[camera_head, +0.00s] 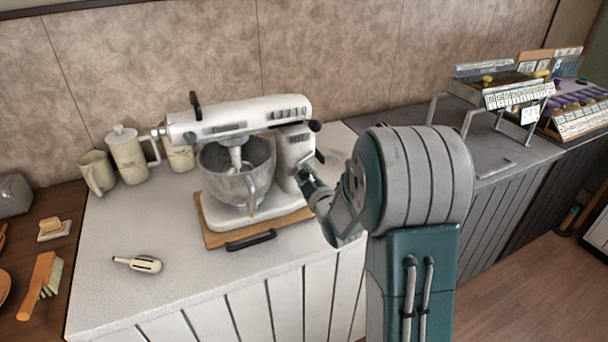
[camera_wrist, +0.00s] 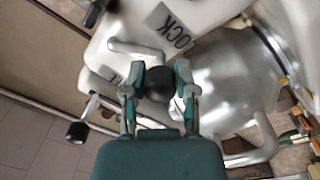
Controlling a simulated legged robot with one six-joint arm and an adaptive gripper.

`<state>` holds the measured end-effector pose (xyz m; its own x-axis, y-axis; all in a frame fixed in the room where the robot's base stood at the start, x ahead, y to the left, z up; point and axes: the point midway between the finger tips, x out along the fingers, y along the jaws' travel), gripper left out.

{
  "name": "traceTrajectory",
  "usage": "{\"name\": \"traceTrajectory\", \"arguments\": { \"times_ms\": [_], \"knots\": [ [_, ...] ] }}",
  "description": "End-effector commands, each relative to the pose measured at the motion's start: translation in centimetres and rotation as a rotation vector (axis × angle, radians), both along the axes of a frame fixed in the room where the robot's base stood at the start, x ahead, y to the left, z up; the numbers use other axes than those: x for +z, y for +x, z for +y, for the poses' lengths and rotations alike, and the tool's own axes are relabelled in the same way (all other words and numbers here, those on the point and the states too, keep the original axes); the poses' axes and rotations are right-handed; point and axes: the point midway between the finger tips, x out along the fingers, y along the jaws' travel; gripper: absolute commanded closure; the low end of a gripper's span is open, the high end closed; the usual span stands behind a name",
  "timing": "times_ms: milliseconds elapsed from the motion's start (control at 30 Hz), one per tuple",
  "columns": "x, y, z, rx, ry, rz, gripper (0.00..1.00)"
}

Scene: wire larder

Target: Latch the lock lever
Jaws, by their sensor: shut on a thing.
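The white stand mixer (camera_head: 240,116) stands on a wooden board on the counter. In the wrist view, a "LOCK" label (camera_wrist: 170,25) is on its white body. Just below the label, a metal lever (camera_wrist: 135,50) seems to lead to a round black knob (camera_wrist: 157,90), which I take for the lock lever's. My gripper (camera_wrist: 158,82) has its two fingers on either side of this knob and is shut on it.
A second rod with a black knob (camera_wrist: 77,131) sticks out left of my gripper. The steel bowl (camera_head: 235,168) is close on the right in the wrist view. Canisters (camera_head: 130,155) stand behind left. The counter's front left is mostly clear.

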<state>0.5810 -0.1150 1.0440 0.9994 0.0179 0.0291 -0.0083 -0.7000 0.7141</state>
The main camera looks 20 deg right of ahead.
Motion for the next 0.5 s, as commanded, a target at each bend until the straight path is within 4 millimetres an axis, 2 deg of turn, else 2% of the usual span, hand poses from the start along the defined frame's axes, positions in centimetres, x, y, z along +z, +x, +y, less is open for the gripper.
{"name": "traceTrajectory", "arguments": {
  "times_ms": [367, 400, 467, 500],
  "knots": [
    [-0.22, -0.01, 0.10, 0.003, -0.005, 0.005, 1.00],
    [-0.23, -0.02, 0.11, 0.003, -0.005, 0.006, 0.55],
    [-0.23, -0.02, 0.10, 0.003, -0.005, 0.006, 0.28],
    [-0.22, -0.02, 0.10, 0.003, -0.005, 0.006, 0.28]
  ]
}}
